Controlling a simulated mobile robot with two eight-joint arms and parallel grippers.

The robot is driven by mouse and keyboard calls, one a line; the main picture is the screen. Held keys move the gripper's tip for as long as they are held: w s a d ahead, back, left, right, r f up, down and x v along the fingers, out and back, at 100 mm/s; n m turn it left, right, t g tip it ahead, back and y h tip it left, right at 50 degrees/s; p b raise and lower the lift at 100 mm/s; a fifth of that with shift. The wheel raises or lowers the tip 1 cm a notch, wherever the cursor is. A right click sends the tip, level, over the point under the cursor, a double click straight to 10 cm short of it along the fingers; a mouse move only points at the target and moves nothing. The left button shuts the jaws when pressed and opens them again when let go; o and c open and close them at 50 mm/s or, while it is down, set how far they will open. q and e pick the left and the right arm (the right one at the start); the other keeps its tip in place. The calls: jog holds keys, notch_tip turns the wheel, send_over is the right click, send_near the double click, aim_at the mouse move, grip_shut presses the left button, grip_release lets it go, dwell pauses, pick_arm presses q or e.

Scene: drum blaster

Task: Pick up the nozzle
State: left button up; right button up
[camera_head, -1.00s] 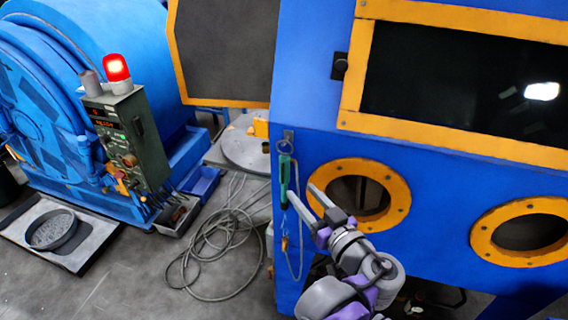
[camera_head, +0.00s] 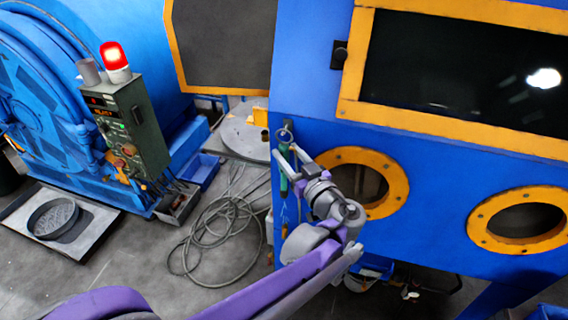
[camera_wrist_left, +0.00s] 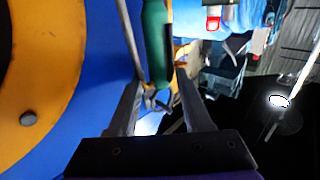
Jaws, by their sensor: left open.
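The nozzle (camera_head: 284,184), a slim green-handled piece, hangs upright from a ring on the blue cabinet, left of the round port. My left gripper (camera_head: 284,153) is open in front of the cabinet, its fingers up at the nozzle's upper part and partly covering it. In the left wrist view the green nozzle (camera_wrist_left: 156,45) runs down toward the space between the two open fingers (camera_wrist_left: 158,82). I cannot tell whether either finger touches it. My right gripper is in neither view.
The blue cabinet (camera_head: 440,140) has two orange-rimmed ports (camera_head: 398,186) and a dark window. A coiled cable (camera_head: 215,235) lies on the floor to the left. A green control box (camera_head: 140,128) with a red lamp stands farther left.

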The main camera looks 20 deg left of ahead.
pick_arm(q)
grip_shut()
dwell(1.4)
